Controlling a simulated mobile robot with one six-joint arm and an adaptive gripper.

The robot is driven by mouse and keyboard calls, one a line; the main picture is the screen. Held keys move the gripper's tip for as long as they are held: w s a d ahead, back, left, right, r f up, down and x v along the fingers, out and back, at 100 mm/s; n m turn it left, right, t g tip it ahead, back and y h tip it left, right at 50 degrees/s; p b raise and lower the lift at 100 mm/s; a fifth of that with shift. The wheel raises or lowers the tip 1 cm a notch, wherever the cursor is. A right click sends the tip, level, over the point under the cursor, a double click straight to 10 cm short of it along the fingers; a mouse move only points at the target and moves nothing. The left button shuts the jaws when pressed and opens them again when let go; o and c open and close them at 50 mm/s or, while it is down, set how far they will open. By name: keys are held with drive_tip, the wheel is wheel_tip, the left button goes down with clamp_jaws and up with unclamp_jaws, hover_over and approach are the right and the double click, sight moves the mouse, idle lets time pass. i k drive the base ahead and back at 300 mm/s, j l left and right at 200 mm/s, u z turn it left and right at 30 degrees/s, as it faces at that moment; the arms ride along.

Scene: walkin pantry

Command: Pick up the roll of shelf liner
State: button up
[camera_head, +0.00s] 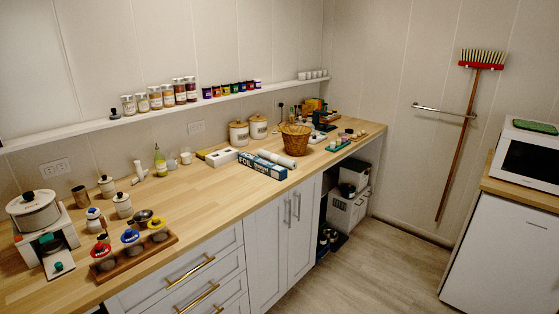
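A white roll (277,159), which looks like the shelf liner, lies on its side on the wooden counter (205,188). It is behind a blue and white box marked FOIL (262,165), close along its back edge; I cannot tell whether they touch. The roll's lower front is partly hidden by the box. My gripper is not in view.
A wicker basket (295,138) stands just right of the roll, and a white box (221,156) lies to its left. Two lidded canisters (238,134) stand behind. Bare counter lies in front and left of the foil box. The floor (360,270) is clear.

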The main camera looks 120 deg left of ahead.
sight(274, 158)
drive_tip(key=u, duration=3.8)
